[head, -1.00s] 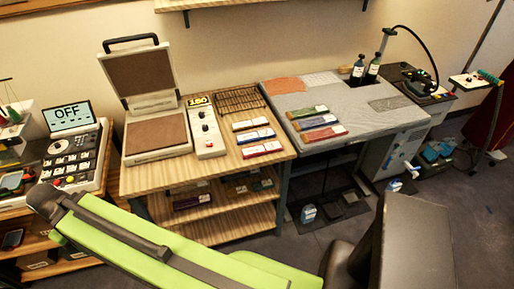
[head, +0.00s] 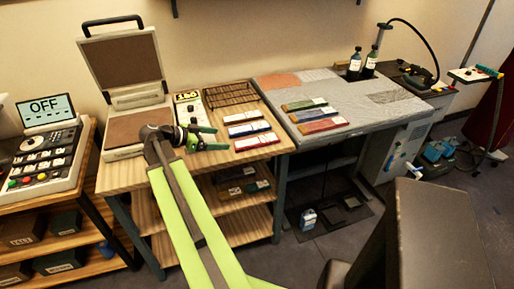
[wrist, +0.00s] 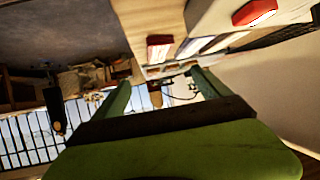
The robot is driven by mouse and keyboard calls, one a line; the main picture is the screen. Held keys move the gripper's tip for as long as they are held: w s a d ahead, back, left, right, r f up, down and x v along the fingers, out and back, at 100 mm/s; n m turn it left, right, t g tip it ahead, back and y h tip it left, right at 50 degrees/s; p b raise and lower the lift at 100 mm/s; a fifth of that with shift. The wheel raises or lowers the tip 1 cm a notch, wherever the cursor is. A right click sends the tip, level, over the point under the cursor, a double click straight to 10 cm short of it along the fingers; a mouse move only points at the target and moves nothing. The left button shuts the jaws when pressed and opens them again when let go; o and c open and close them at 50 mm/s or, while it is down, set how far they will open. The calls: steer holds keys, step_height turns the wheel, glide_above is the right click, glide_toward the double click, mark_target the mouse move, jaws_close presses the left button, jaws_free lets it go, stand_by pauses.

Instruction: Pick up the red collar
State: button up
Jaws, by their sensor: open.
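A flat red strip with a white label (head: 257,142) lies at the front right of the wooden table, nearest of a row of three. A similar dark red strip (head: 325,125) lies on the grey-covered table. I cannot tell from its shape which is the collar. My gripper (head: 212,138) is open and empty, over the wooden table's front, left of the first red strip and apart from it. In the wrist view its two fingers (wrist: 157,88) are spread, with a red labelled piece (wrist: 159,41) beyond them.
Two other labelled strips (head: 249,128) lie just behind the red one. A wire rack (head: 231,95) sits at the back. A red-topped object (wrist: 255,12) shows in the wrist view.

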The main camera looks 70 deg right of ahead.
steer(key=b, duration=0.5)
glide_toward(255, 141)
steer(key=shift+s+d+f, duration=0.25)
steer(key=shift+d+f, duration=0.15)
steer(key=shift+d, duration=0.2)
steer(key=shift+s+d+f, duration=0.25)
steer(key=shift+d+f, duration=0.2)
steer(key=shift+d, duration=0.1)
steer(key=shift+s+d, duration=0.3)
steer(key=shift+d, duration=0.1)
steer(key=b+x, duration=0.2)
steer(key=x, duration=0.3)
steer(key=shift+s, duration=0.3)
steer(key=c, duration=1.5)
